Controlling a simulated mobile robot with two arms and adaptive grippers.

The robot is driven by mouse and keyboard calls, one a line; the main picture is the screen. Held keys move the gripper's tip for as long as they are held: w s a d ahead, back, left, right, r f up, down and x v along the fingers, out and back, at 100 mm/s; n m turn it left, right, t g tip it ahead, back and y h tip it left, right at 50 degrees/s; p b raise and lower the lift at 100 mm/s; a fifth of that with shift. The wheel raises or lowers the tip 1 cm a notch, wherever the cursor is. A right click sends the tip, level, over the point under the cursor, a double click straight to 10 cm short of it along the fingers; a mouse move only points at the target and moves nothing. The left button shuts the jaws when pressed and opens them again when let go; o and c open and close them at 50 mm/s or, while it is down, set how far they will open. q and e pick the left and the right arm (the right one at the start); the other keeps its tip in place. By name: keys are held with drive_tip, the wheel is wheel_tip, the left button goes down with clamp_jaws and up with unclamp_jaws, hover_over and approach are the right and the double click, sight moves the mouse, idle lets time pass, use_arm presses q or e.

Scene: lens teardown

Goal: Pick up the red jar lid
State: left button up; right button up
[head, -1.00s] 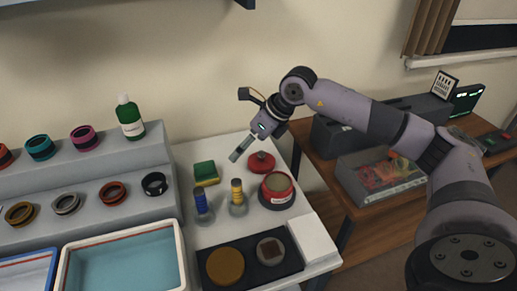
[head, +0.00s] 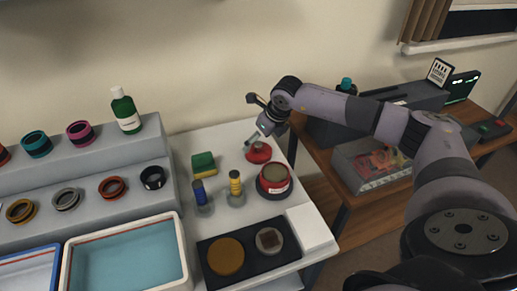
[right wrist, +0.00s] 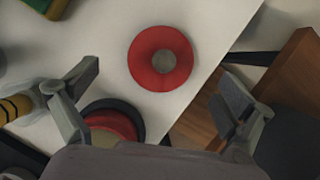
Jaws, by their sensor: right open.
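The red jar lid (head: 258,154) lies on the white table at the back right, behind the open red jar (head: 274,180). In the right wrist view the lid (right wrist: 146,73) is a red disc with a grey round centre, lying between and beyond the spread fingers. My right gripper (head: 254,138) is just above the lid, and its fingers partly overlap it in the head view. In the right wrist view the gripper (right wrist: 160,84) is open, with nothing between its fingertips. My left gripper is not in view.
A black mat (head: 246,244) and a white pad (head: 311,228) lie in front. The table's right edge is close to the lid.

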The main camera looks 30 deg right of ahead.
sight(259, 144)
drive_tip(key=p+x, duration=0.1)
drive_tip(key=x, duration=0.4)
drive_tip(key=shift+w+d+f, duration=0.1)
drive_tip(key=shift+f, duration=0.05)
drive_tip(key=c, duration=1.2)
